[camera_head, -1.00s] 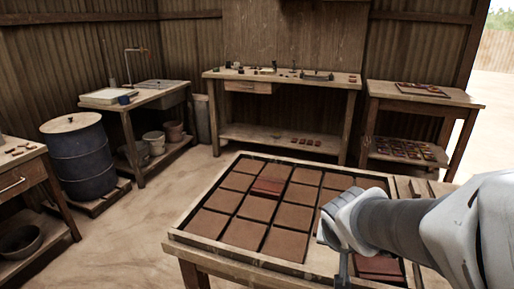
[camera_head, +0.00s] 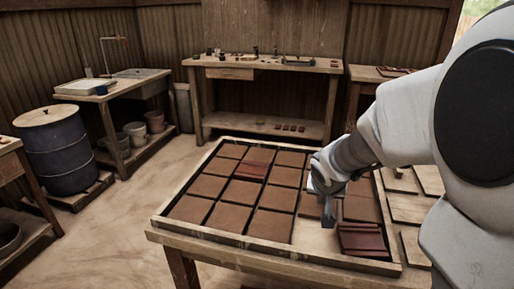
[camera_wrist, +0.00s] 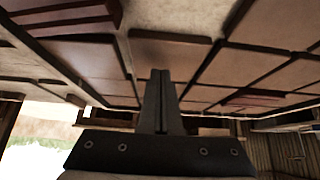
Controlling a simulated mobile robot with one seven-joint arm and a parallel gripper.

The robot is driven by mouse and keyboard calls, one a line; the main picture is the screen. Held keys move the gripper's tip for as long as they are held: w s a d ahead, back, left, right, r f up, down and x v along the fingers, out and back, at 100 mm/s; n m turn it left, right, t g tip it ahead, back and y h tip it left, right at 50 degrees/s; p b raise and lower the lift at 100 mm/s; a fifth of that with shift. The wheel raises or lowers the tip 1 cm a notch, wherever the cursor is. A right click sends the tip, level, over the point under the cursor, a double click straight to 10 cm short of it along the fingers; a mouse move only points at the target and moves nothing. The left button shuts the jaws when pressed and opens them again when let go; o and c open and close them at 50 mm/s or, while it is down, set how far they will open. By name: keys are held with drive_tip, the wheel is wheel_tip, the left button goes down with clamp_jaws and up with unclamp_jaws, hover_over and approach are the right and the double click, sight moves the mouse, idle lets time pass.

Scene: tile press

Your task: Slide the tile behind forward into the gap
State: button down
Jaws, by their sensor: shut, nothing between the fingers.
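A shallow wooden tray holds brown square tiles in a grid. The gap (camera_head: 315,238) is a bare pale wood cell in the front row, between a brown tile and a dark red stack; it shows pale in the wrist view (camera_wrist: 175,14). The tile behind (camera_head: 308,206) the gap is partly hidden by my gripper; in the wrist view it shows (camera_wrist: 168,52) beyond my fingertips. My gripper (camera_head: 329,222) points down at this tile, its fingers shut and empty (camera_wrist: 160,74). Whether the fingertips touch the tile I cannot tell.
Dark red raised pieces (camera_head: 362,239) sit right of the gap, and another (camera_head: 251,171) lies farther back. The tray's raised rim (camera_head: 200,233) bounds the tiles. Loose pale boards (camera_head: 408,208) lie to the right. A workbench (camera_head: 265,65) stands behind.

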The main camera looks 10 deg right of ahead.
sight(318, 206)
drive_tip(key=shift+b+x, duration=0.55)
drive_tip(key=shift+x, duration=0.45)
drive_tip(key=shift+b, duration=0.3)
drive_tip(key=shift+f, duration=0.15)
